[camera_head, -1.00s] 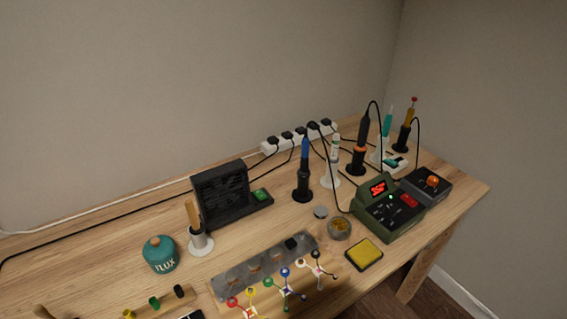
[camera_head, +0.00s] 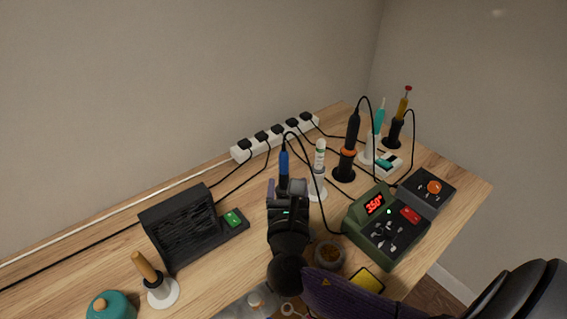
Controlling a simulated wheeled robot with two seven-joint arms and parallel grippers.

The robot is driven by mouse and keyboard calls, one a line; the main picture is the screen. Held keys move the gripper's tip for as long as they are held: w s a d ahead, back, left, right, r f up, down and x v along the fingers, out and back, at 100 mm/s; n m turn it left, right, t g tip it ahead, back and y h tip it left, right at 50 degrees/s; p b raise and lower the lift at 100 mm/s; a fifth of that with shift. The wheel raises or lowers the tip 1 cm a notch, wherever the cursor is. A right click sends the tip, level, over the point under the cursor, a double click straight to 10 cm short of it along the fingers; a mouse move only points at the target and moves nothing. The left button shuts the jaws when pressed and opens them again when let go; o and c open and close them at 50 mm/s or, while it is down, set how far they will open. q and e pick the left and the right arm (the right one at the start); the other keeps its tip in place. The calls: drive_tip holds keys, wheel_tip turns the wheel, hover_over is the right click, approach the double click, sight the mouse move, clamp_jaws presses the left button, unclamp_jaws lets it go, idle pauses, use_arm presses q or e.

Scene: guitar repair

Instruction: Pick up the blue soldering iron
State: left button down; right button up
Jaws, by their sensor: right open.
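The blue soldering iron (camera_head: 284,164) stands upright in its black holder near the middle of the workbench. Its blue handle shows above my right gripper, with a cable at its top. My right gripper (camera_head: 287,187) is in front of the iron's lower part and hides most of the holder. It is open. I cannot tell whether the iron is between the fingers or just beyond them. My left gripper is not in view.
A white-capped tube in a white stand (camera_head: 319,158) is close on the right. A black iron with an orange ring (camera_head: 347,152) and a green station (camera_head: 385,245) stand farther right. A black fan box (camera_head: 180,228) is left. A power strip (camera_head: 275,138) runs behind.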

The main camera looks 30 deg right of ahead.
sight(284, 171)
drive_tip(key=shift+b+x, duration=0.4)
drive_tip(key=shift+x, duration=0.8)
drive_tip(key=x, duration=0.1)
drive_tip(key=b+x, duration=0.1)
drive_tip(key=x, duration=0.1)
drive_tip(key=b+x, duration=0.1)
drive_tip(key=shift+w+a+f, duration=0.15)
drive_tip(key=shift+w+f, duration=0.1)
drive_tip(key=shift+w, duration=0.25)
drive_tip(key=shift+w+d+r, duration=0.1)
drive_tip(key=shift+w+d, duration=0.1)
drive_tip(key=shift+w, duration=0.05)
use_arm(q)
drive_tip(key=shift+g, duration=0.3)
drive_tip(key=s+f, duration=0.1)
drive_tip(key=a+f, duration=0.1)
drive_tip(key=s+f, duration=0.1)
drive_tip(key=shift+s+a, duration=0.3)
use_arm(e)
drive_tip(key=shift+r, duration=0.1)
drive_tip(key=c, duration=0.9)
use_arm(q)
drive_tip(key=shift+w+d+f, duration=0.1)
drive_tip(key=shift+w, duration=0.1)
use_arm(e)
clamp_jaws()
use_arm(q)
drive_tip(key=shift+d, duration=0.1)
